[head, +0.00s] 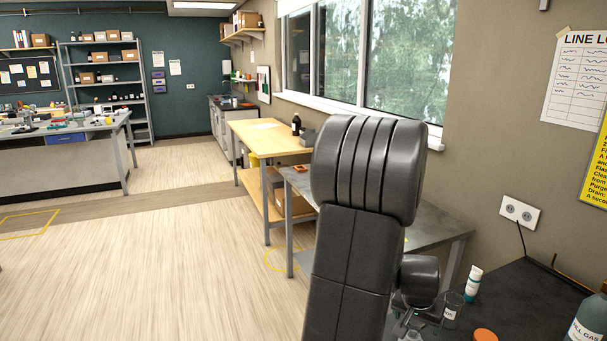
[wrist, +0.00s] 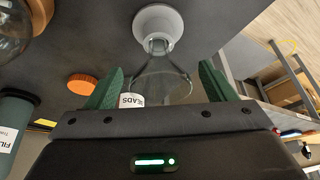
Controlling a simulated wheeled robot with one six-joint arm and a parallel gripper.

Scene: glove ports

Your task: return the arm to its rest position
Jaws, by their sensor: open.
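My gripper (wrist: 160,82) is open in the wrist view, its two green fingers wide apart. A clear conical glass vessel (wrist: 172,88) shows between and beyond the fingers, with a pale grey round piece (wrist: 158,22) at its narrow end. I see no finger clearly touching the glass, and its lower part is hidden behind the gripper body. In the head view my dark arm stands raised in the middle, bent at the top.
The dark bench (head: 525,305) holds a gas bottle (head: 588,322), a white-capped small bottle (head: 473,284), a glass beaker (head: 452,310) and an orange lid (head: 485,335). A grey metal table (head: 435,228) and a wooden table (head: 262,135) stand behind. Open floor (head: 150,270) lies left.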

